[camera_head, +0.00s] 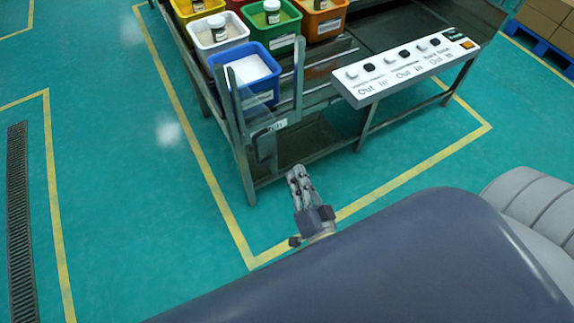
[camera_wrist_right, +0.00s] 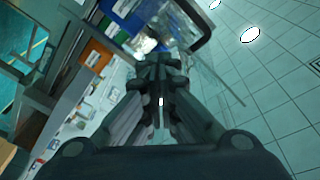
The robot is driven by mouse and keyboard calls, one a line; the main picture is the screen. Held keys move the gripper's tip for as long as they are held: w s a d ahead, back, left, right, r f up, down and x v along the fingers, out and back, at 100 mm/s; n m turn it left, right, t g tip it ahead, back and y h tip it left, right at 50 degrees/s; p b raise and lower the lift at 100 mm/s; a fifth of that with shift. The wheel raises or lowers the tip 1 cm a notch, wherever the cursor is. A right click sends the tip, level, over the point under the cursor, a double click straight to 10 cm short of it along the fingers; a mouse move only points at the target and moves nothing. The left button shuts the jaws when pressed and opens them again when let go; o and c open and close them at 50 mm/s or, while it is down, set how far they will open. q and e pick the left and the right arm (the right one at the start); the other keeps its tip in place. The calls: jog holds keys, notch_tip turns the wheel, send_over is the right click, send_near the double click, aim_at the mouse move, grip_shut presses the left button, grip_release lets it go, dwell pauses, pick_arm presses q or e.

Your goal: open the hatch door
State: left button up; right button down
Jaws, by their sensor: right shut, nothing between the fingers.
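The hatch door looks like the clear panel at the near end of the metal table, between two upright grey posts. A dark handle (camera_head: 264,146) and a small white label (camera_head: 277,125) show on it. In the right wrist view the dark handle (camera_wrist_right: 203,25) is a rounded bar just above and right of the fingertips, with a see-through panel behind it. My right gripper (camera_head: 295,172) is shut and empty, just below and right of the handle. It also shows in the wrist view (camera_wrist_right: 160,65). I cannot tell whether it touches the handle. My left gripper is not in view.
A blue bin (camera_head: 262,90) stands behind the posts, with white, green and orange bins beyond. A white button panel (camera_head: 405,68) juts out at the table's right. Green floor with yellow lines is clear to the left.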

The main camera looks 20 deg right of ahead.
jog(key=d+f+m+g+h+b, duration=0.1)
jog(key=d+f+m+b, duration=0.2)
jog(key=m, duration=0.7)
pick_arm(q)
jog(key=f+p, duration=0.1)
jog(key=p, duration=0.1)
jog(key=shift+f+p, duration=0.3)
jog(key=shift+p, duration=0.05)
pick_arm(e)
jog(key=w+a, duration=0.1)
jog(key=w, duration=0.7)
jog(key=shift+a+r, duration=0.15)
jog(key=shift+r, duration=0.25)
